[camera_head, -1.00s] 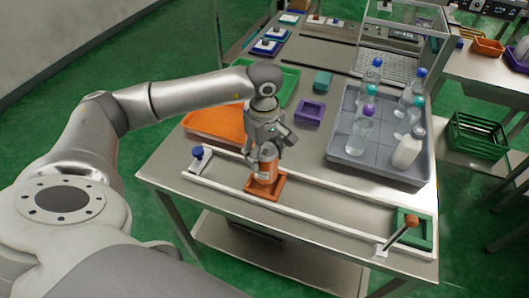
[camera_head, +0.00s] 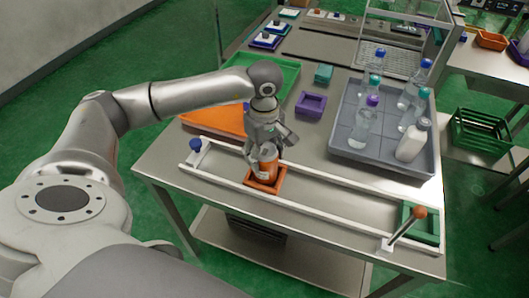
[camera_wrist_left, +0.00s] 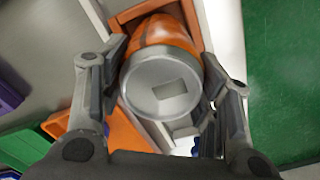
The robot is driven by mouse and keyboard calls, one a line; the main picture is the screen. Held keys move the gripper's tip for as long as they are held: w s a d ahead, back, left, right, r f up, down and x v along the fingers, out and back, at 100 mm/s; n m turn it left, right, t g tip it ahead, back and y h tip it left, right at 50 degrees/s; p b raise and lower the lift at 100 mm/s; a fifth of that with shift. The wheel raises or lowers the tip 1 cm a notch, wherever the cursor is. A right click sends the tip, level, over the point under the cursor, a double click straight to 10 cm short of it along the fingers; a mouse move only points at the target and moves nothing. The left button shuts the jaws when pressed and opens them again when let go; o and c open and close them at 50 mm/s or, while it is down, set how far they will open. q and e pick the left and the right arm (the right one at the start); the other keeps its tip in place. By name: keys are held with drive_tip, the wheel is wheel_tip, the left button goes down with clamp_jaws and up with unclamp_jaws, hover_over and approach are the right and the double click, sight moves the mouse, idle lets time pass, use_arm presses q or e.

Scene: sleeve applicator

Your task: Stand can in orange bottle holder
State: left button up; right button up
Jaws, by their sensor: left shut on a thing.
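The can (camera_head: 268,163) is orange with a pale band and a grey metal end. It stands in or just over the orange bottle holder (camera_head: 253,184), a small square frame on the white rail track; its base is hidden by the holder's rim. In the left wrist view the can (camera_wrist_left: 160,88) shows its grey end, slightly tilted to the camera, with the orange holder (camera_wrist_left: 128,14) behind it. My left gripper (camera_head: 258,152) is shut on the can, with a finger on each side (camera_wrist_left: 160,85). My right gripper is not in view.
The white rail track (camera_head: 330,177) runs along the table's front edge, with a blue knob (camera_head: 196,146) at its left end and an orange-tipped lever (camera_head: 420,213) at its right. A grey tray (camera_head: 345,151) of bottles, an orange tray (camera_head: 205,118) and a purple holder (camera_head: 311,104) stand behind.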

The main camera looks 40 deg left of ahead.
use_arm(q)
drive_tip(key=shift+r, duration=0.1)
drive_tip(key=o, duration=1.3)
drive_tip(key=shift+o, duration=0.2)
drive_tip(key=o, duration=0.4)
drive_tip(key=shift+r+p, duration=2.3)
drive_tip(key=shift+r, duration=2.2)
drive_tip(key=shift+f, duration=0.1)
